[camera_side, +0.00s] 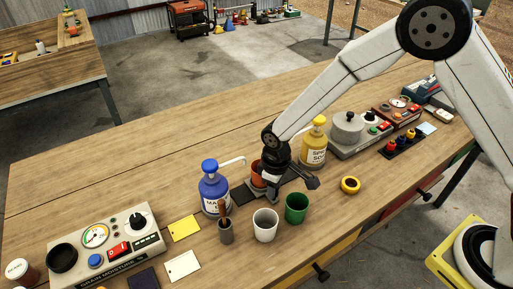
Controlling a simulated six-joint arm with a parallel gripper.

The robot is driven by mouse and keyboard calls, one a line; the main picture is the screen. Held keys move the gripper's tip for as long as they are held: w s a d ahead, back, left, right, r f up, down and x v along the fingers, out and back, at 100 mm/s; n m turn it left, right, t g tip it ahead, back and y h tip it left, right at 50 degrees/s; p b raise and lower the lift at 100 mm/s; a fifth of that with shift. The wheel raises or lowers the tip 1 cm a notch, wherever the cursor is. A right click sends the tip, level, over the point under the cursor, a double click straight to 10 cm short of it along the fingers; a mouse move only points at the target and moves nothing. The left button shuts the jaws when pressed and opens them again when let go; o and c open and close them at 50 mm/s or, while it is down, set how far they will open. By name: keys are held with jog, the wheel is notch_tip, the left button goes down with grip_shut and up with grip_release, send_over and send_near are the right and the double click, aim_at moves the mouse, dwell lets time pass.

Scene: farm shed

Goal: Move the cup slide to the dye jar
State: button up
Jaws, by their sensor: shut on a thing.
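The cup slide (288,186) is a grey carriage on a dark track (239,196), low between two pump jars. A red-orange cup (257,175) stands on it, partly hidden by my gripper. My gripper (279,182) points down at the slide, just right of the cup, and is shut on part of the slide; its fingertips are mostly hidden. The blue-topped pump jar (213,190) stands left of the cup, its spout reaching right. The yellow pump jar (313,146) stands behind and right of my gripper. The jar labels are only partly readable, so I cannot tell which is the dye jar.
A white cup (265,225), a green cup (297,208) and a dark holder (226,232) stand in front of the slide. A yellow ring (350,185) lies to the right. A moisture meter (106,244) sits at left, a scale-like device (352,132) behind right.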

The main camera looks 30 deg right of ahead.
aim_at(258, 195)
jog(key=shift+a, duration=2.45)
jog(key=o, duration=1.3)
jog(key=shift+o, duration=0.2)
jog(key=shift+r, duration=0.15)
notch_tip(258, 195, up, 8)
